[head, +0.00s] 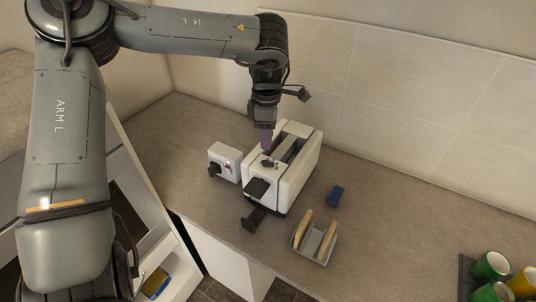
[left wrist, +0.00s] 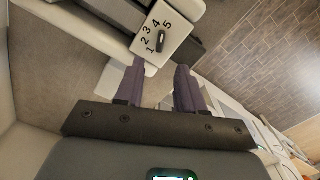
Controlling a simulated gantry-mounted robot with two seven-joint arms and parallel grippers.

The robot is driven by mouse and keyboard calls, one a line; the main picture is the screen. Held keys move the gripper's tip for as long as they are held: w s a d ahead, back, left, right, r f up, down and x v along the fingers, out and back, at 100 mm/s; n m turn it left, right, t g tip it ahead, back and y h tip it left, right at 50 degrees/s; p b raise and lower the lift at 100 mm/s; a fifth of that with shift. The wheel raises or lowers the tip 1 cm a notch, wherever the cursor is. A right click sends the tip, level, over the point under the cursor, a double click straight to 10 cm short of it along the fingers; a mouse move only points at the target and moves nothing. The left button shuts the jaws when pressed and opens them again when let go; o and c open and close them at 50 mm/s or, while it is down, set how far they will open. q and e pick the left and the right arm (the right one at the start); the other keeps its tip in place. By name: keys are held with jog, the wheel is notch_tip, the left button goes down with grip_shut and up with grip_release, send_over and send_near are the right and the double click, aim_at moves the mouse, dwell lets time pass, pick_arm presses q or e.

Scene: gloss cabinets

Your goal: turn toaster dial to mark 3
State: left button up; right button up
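The white toaster (head: 302,180) stands on the counter with a dark slot along its top. Its dial (left wrist: 161,42) is a small dark elongated knob on a white panel (left wrist: 176,33) in the left wrist view, with marks 1 to 5 in an arc to its left. The knob lies roughly upright in that picture; I cannot tell which mark it points to. My left gripper (head: 267,144) points down above the toaster's near end. In the left wrist view its two purple fingers (left wrist: 160,68) are apart and empty, with the dial just beyond the tips. My right gripper is out of view.
A small white box (head: 225,161) with a dark knob stands left of the toaster. The wall is behind.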

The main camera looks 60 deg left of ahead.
aim_at(267, 161)
pick_arm(q)
notch_tip(267, 161, down, 8)
jog(key=shift+f+p, duration=0.25)
jog(key=shift+p, duration=0.15)
jog(key=shift+c, duration=0.4)
grip_shut()
